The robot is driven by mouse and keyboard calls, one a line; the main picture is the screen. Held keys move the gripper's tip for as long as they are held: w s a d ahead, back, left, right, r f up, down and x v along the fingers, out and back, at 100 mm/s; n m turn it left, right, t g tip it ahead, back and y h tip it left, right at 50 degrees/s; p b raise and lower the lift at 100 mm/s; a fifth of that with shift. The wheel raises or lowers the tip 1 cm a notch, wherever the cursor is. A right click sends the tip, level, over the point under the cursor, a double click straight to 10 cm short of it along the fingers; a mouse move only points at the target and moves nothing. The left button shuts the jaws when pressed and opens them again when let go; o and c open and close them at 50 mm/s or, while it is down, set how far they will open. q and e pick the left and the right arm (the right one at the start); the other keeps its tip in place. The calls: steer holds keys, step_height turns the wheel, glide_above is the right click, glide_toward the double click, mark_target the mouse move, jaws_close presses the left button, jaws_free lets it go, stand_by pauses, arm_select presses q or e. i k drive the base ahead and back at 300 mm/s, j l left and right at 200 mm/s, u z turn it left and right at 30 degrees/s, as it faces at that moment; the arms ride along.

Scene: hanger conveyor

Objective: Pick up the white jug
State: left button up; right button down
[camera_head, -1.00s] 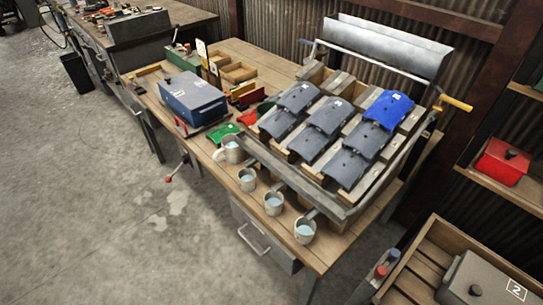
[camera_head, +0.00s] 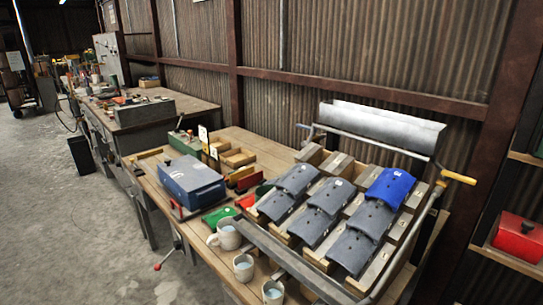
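A whitish jug (camera_head: 229,236) with a handle on its left side stands upright on the wooden workbench (camera_head: 180,222), near the front edge, with liquid visible inside. It is the largest of the pale vessels there. A smaller whitish mug (camera_head: 243,267) stands in front of it, and another mug (camera_head: 273,291) is cut by the bottom edge. Neither of my grippers is in view.
Right of the jug is a sloped rack with several grey covers (camera_head: 313,223), a blue cover (camera_head: 391,187) and a metal front rail (camera_head: 290,262). A blue box (camera_head: 192,181) lies behind left. The floor (camera_head: 75,235) is open at left.

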mark_target(230, 239)
steer(key=i+j+z, duration=0.35)
steer(key=j, duration=0.3)
steer(key=i+j+z, duration=0.2)
steer(key=j, duration=0.15)
steer(key=i+j+z, duration=0.2)
steer(key=j, duration=0.15)
steer(key=j+z, duration=0.15)
steer(key=j, duration=0.25)
steer(key=i+j+z, duration=0.2)
steer(key=j, duration=0.2)
steer(key=k, duration=0.1)
